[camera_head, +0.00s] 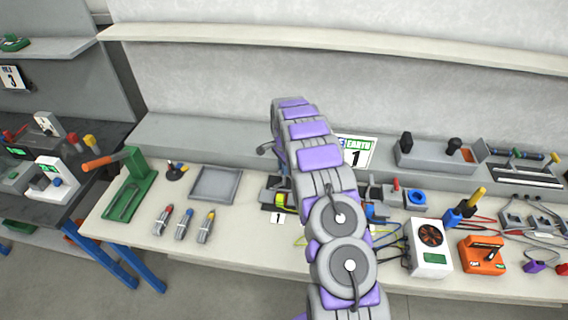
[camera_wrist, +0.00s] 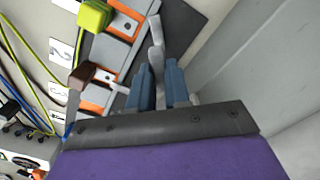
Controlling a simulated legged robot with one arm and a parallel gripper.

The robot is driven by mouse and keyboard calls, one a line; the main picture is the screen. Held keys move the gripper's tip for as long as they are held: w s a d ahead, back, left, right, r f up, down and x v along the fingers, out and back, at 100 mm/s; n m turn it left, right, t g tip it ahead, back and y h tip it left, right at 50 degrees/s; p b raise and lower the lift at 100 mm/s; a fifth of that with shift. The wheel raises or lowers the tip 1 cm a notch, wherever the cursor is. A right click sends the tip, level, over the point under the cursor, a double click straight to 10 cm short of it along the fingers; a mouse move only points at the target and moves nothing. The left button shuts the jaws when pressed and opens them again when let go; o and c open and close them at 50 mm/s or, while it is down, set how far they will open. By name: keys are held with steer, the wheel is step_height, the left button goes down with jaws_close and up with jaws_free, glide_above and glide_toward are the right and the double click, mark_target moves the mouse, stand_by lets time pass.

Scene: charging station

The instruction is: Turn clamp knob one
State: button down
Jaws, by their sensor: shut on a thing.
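In the wrist view my gripper (camera_wrist: 160,85) has two blue fingers. They are shut on a pale grey upright piece, the clamp knob (camera_wrist: 156,35), whose end sticks out beyond the fingertips. Beside it is a grey and orange clamp block (camera_wrist: 118,22) with a yellow-green piece (camera_wrist: 94,15). A brown-topped lever (camera_wrist: 82,74) stands by another orange part (camera_wrist: 96,100). In the head view the yellow-green piece (camera_head: 281,200) shows left of my arm, above a small "1" tag (camera_head: 277,218). My arm hides the gripper and the knob there.
The pale bench (camera_head: 140,235) also holds a grey tray (camera_head: 215,184), a green stand (camera_head: 128,195), a white meter (camera_head: 428,247) and an orange device (camera_head: 482,254). Yellow cables (camera_wrist: 28,80) run close to the clamps. A grey wall face (camera_wrist: 235,60) lies right of the fingers.

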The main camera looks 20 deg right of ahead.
steer(key=n+p, duration=0.2)
steer(key=n, duration=0.3)
steer(key=shift+w+r+n, duration=0.1)
steer(key=shift+r+n, duration=0.05)
steer(key=shift+n, duration=0.15)
steer(key=shift+n+p, duration=0.7)
steer(key=shift+n, duration=1.4)
steer(key=c, duration=1.1)
jaws_free()
step_height(320, 180, up, 17)
steer(key=shift+d+p, duration=0.1)
steer(key=shift+p, duration=0.55)
